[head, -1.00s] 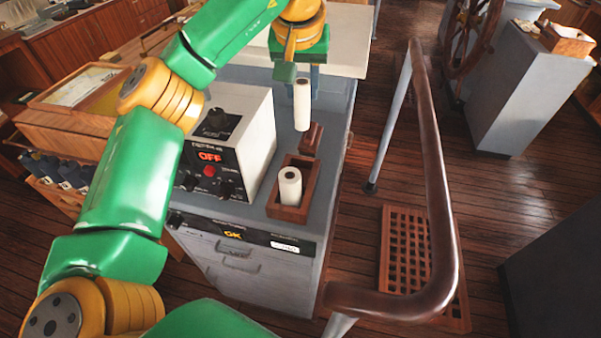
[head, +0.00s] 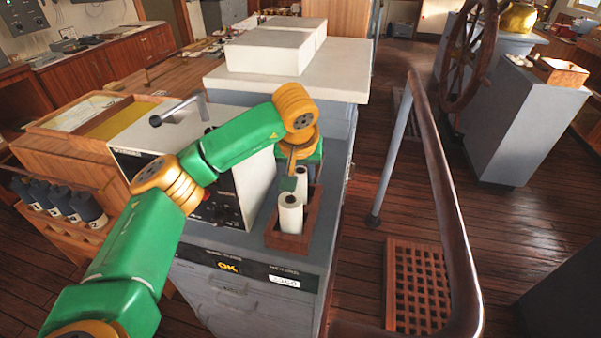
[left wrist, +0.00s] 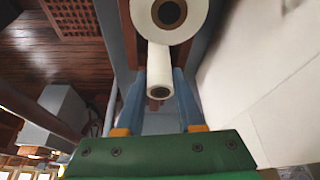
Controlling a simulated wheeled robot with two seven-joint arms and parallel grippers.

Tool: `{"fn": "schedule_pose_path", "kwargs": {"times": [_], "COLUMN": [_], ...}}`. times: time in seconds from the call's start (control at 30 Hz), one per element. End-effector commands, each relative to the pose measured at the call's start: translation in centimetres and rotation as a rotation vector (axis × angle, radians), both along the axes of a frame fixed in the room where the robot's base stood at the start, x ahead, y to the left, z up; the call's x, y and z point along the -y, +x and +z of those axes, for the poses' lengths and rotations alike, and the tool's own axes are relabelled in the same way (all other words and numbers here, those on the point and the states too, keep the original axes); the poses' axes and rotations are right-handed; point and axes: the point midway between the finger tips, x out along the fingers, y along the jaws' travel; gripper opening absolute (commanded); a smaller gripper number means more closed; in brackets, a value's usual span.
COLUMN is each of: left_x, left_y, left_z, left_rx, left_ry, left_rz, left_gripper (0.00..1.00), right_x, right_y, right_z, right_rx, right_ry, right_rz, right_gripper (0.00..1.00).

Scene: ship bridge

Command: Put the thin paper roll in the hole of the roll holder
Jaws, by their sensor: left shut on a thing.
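The wooden roll holder (head: 287,244) sits on the grey cabinet top. A thicker white paper roll (head: 290,215) stands upright in its front part. My left gripper (head: 297,180) is above the holder's rear part, shut on the thin paper roll (head: 302,180). The thin roll is upright just behind the thick one, which hides its lower end in the head view. In the left wrist view, the thin roll (left wrist: 159,72) is between my blue fingers, close to the thick roll (left wrist: 172,32). I cannot tell whether its lower end is in the hole. My right gripper is not in view.
A white instrument box (head: 232,180) with knobs stands left of the holder. A raised white-topped counter (head: 345,82) is behind. A dark handrail (head: 440,170) runs at the right, beside open wooden floor. Several dark bottles (head: 85,207) stand in a rack at the left.

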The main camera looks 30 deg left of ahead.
Motion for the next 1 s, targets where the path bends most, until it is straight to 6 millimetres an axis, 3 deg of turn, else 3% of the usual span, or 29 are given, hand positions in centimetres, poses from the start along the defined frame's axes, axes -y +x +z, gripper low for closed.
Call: {"fn": "schedule_pose_path", "kwargs": {"times": [0.17,0.2,0.3,0.57,0.7,1.0], "left_x": [0.0,0.0,0.0,0.0,0.2,1.2], "left_y": [0.0,0.0,0.0,0.0,-0.1,-2.8], "left_z": [-0.3,-0.4,-0.3,-0.3,0.7,7.8], "left_rx": [0.000,0.000,0.000,0.000,0.004,0.005], "left_ry": [0.000,0.000,0.000,0.000,-0.001,0.001], "left_rz": [0.000,0.000,0.000,0.000,-0.001,-0.002], "left_gripper": [0.00,0.39,0.66,0.67,0.67,0.67], "right_x": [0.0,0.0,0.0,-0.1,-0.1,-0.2], "right_y": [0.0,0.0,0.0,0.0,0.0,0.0], "right_z": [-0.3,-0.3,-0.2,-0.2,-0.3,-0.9], "right_rx": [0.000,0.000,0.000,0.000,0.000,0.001], "right_ry": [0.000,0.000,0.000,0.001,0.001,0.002], "right_rz": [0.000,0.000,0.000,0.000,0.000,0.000], "right_gripper": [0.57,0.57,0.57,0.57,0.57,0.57]}}
